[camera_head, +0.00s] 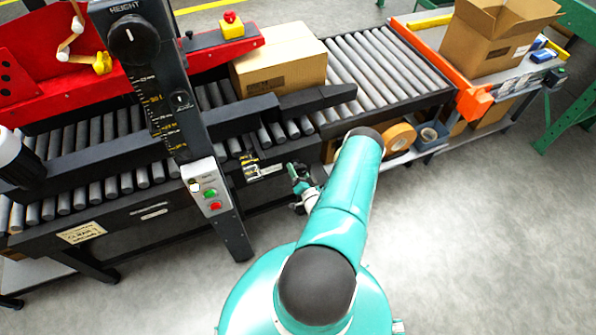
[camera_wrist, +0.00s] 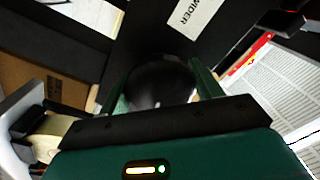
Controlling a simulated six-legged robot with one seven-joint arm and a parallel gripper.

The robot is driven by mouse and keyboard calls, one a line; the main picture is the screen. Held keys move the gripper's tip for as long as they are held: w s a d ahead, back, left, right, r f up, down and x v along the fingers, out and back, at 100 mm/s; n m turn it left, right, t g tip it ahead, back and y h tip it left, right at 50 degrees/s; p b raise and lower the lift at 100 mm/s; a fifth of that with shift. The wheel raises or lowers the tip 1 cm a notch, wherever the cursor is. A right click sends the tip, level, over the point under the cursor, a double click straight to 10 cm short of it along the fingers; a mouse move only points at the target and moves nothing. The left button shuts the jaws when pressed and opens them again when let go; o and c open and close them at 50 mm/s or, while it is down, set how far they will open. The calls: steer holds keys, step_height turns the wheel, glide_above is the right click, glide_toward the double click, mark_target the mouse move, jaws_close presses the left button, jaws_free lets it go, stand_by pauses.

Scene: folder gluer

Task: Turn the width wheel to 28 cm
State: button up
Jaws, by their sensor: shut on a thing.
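The width wheel (camera_wrist: 160,82) is a dark round knob in the wrist view, between the two green fingers of my gripper (camera_wrist: 161,80). The fingers press on its left and right sides. A white label reading "WIDER" (camera_wrist: 192,14) is above it on a black surface. In the head view my gripper (camera_head: 300,180) is at the near side of the conveyor, and the wheel cannot be made out there. A small yellow scale (camera_head: 258,169) sits just left of my gripper; its reading is too small to tell.
A black column with a "HEIGHT" knob (camera_head: 134,40) and a button box (camera_head: 207,187) stands left of my arm. A closed carton (camera_head: 278,60) lies on the rollers. Tape rolls (camera_head: 399,138) sit on a lower shelf at right. The floor in front is clear.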

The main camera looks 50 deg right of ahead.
steer(key=shift+m, duration=1.5)
steer(key=shift+a, duration=0.1)
steer(key=o, duration=1)
steer(key=v, duration=1.3)
steer(key=shift+s+a+r, duration=0.1)
steer(key=shift+s+a, duration=0.15)
steer(key=shift+s, duration=0.05)
steer(key=shift+s, duration=0.1)
